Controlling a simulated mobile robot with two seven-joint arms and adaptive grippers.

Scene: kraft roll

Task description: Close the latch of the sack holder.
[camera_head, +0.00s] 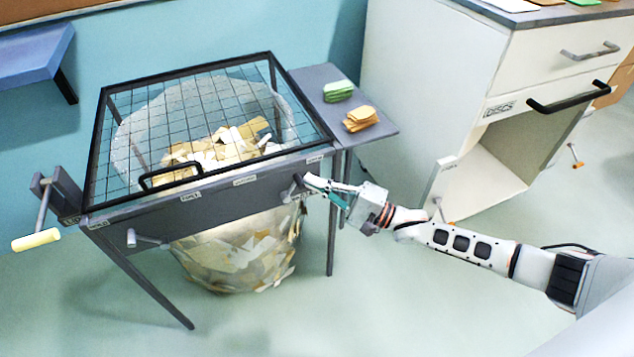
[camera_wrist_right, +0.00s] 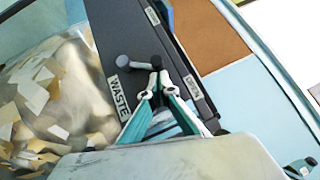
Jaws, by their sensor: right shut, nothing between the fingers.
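The sack holder (camera_head: 210,188) is a dark grey frame on legs, with its wire-mesh lid (camera_head: 215,105) lying down over a clear sack (camera_head: 240,258) of paper scraps. A small grey latch lever (camera_head: 293,190) is on the right of the front panel; in the wrist view its round grey knob (camera_wrist_right: 124,61) shows beside the fingertips, near the "WASTE" label (camera_wrist_right: 119,97). My right gripper (camera_head: 307,180) is shut and empty, its tips (camera_wrist_right: 157,78) at the lever; whether they touch it I cannot tell. A similar lever (camera_head: 148,240) is at the panel's left. My left gripper is out of view.
A crank with a pale handle (camera_head: 36,239) sticks out at the holder's left. A side shelf (camera_head: 368,142) carries green (camera_head: 338,91) and orange (camera_head: 360,119) stacks. A white cabinet (camera_head: 430,80) stands to the right. The floor in front is clear.

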